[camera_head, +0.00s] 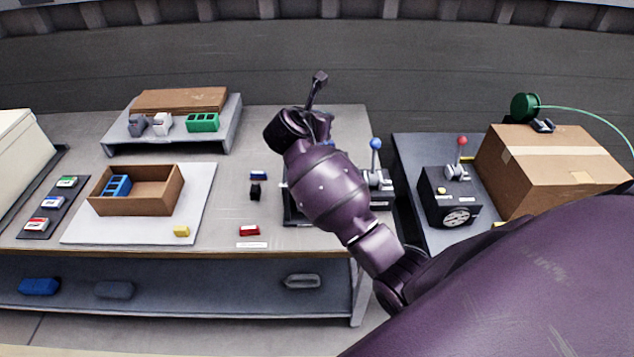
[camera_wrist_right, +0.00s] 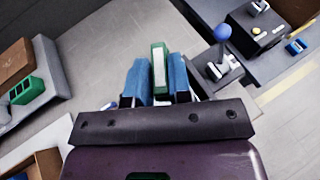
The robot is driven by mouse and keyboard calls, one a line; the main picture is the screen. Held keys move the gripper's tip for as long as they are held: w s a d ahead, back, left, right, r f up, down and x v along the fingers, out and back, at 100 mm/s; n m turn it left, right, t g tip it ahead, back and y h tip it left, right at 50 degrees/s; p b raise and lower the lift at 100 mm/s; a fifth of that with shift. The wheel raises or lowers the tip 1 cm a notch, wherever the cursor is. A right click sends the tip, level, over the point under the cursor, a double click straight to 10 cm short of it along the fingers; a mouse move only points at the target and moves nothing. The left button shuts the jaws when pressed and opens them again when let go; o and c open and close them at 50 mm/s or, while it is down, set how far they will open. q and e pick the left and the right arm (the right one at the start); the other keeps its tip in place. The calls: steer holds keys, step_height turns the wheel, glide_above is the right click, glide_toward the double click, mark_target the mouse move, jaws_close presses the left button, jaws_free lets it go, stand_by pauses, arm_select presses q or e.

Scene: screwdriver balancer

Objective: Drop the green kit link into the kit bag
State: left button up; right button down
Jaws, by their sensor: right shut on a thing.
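My right gripper (camera_wrist_right: 160,85) is shut on the green kit link (camera_wrist_right: 159,68), an upright green block with a pale face, held between two blue finger pads in the right wrist view. In the head view my right arm reaches over the table beside the blue-knobbed lever, and its wrist hides the gripper and the link. I cannot make out a kit bag for sure; part of the black-based lever fixture (camera_head: 380,203) is hidden behind my arm. My left gripper is not in view.
An open brown box (camera_head: 163,205) with a blue block stands on a pale mat. A green slotted block (camera_head: 203,122) sits on the riser behind. The blue-knobbed lever (camera_head: 376,146) stands close by my forearm. A carton (camera_head: 555,170) and green reel (camera_head: 525,106) are right.

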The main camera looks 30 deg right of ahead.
step_height(320, 180, down, 3)
steer(key=m+g+h+p, duration=0.1)
steer(key=m+g+p, duration=0.1)
steer(key=shift+s+m+g, duration=0.1)
steer(key=shift+m+g, duration=0.2)
steer(key=shift+g, duration=0.1)
arm_select(q)
steer(key=b, duration=0.3)
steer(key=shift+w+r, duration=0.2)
arm_select(e)
step_height(320, 180, down, 7)
steer(key=shift+s+m+g+h, duration=0.15)
steer(key=shift+m+g+h, duration=0.15)
steer(key=shift+a, duration=0.1)
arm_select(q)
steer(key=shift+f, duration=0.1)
arm_select(e)
steer(key=c, duration=1)
jaws_free()
steer(key=shift+o, duration=0.2)
steer(key=v, duration=1)
steer(key=shift+a+r, duration=0.2)
steer(key=shift+a, duration=0.15)
